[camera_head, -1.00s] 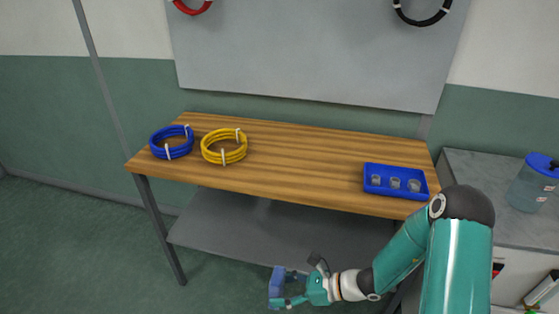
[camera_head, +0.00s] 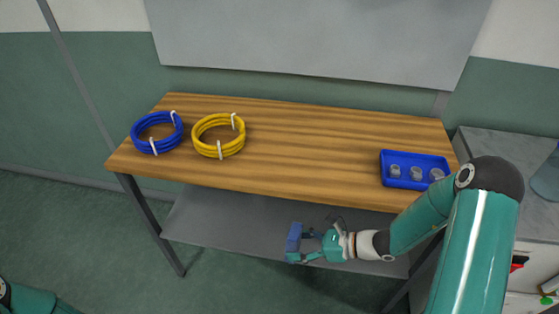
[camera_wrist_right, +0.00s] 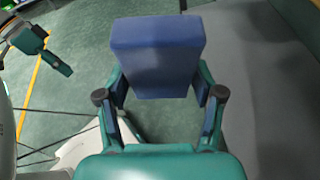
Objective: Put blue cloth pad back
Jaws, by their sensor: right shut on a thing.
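The blue cloth pad (camera_head: 294,237) is a small blue block held at the fingertips of my right gripper (camera_head: 300,246). In the right wrist view the pad (camera_wrist_right: 157,50) sits between the two fingers, which are shut on it. In the head view the gripper and pad overlap the grey lower shelf (camera_head: 215,219) under the table; I cannot tell whether they touch it. Part of my left arm shows at the lower left of the head view. In the wrist view a teal part with a dark finger, apparently my left gripper (camera_wrist_right: 52,58), is at the upper left.
On the wooden table (camera_head: 300,150) are a blue cable coil (camera_head: 157,147), a yellow cable coil (camera_head: 219,150) and a blue tray (camera_head: 414,157) with small grey pieces. A grey cabinet (camera_head: 500,150) stands at the right. The table's front edge is above my right gripper in the picture.

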